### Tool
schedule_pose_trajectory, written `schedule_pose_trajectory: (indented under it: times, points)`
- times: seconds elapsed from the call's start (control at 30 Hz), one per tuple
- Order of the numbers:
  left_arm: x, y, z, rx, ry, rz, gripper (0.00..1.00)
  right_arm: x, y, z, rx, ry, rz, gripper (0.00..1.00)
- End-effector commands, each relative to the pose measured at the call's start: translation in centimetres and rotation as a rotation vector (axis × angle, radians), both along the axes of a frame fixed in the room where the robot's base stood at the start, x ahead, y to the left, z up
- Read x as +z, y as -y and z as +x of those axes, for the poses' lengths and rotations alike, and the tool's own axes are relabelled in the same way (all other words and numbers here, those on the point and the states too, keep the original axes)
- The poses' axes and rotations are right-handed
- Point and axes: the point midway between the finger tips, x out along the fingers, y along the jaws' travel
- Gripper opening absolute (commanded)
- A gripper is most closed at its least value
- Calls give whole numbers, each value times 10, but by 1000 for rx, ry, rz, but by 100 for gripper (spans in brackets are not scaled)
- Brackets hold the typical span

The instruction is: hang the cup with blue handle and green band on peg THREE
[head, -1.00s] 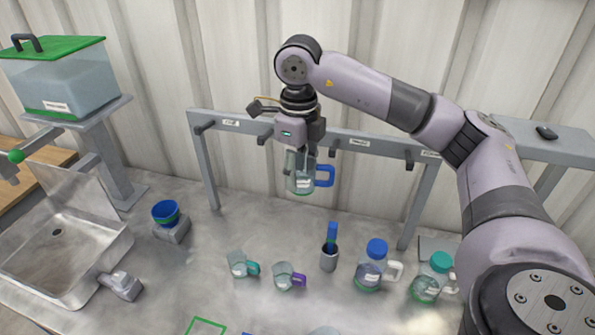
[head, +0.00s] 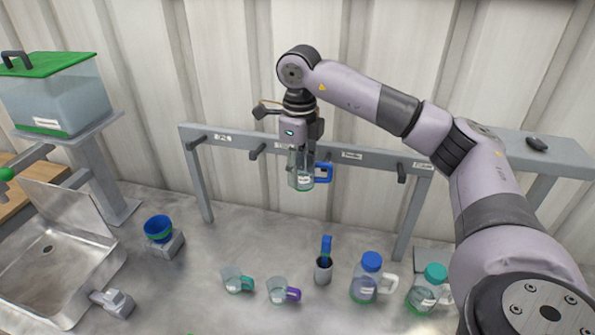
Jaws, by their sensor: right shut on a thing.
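The clear cup with a blue handle (head: 323,172) hangs upright in my right gripper (head: 301,150), which is shut on it. A green band shows faintly near its base. The handle points right. The cup is held in front of the grey peg rail (head: 230,150), well above the counter. The third peg is largely hidden behind the cup and gripper; its label (head: 352,155) shows just to the right. The second peg (head: 257,153) is left of the cup and the fourth peg (head: 403,172) is right of it; both are empty. My left gripper is not in view.
A sink (head: 60,250) and blue bowl (head: 158,229) are left.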

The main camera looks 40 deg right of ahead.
Motion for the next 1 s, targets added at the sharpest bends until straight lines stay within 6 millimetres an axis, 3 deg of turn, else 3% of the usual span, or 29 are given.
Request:
schedule_pose_trajectory:
  times: [1.0]
  points:
    - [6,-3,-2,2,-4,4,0,-8,44,35,-1,0,0,18]
